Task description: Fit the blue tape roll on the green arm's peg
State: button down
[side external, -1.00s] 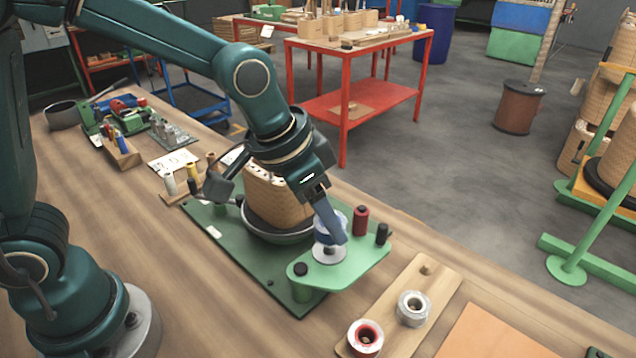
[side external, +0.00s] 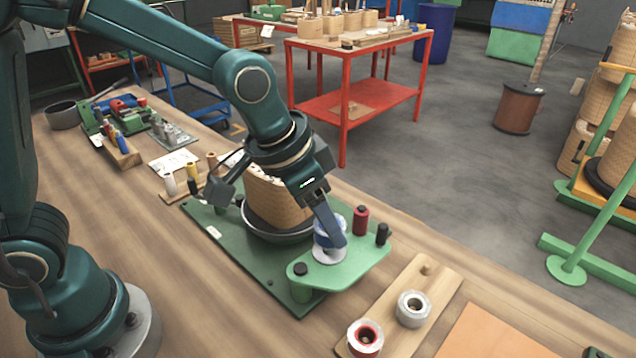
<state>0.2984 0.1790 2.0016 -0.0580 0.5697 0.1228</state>
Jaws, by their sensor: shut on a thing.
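My gripper (side external: 331,226) points down over the green arm (side external: 343,272) and is shut on the blue tape roll (side external: 322,238). The roll is partly hidden behind the fingers. It sits low, just above or on the pale round disc (side external: 329,256) on the green arm. The peg itself is hidden by the roll and fingers, so I cannot tell whether the roll is around it or fully seated.
A red spool (side external: 361,220) and black posts (side external: 382,233) stand close to the gripper on the green arm. The wrapped coil (side external: 275,203) is just behind. A wooden board (side external: 405,338) holds a silver roll (side external: 412,308) and a red-cored roll (side external: 365,338).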

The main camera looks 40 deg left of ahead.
jog(key=shift+f, duration=0.15)
jog(key=shift+f, duration=0.35)
jog(key=shift+f, duration=0.4)
jog(key=shift+f, duration=0.25)
dwell(0.4)
grip_release()
jog(key=shift+r, duration=0.1)
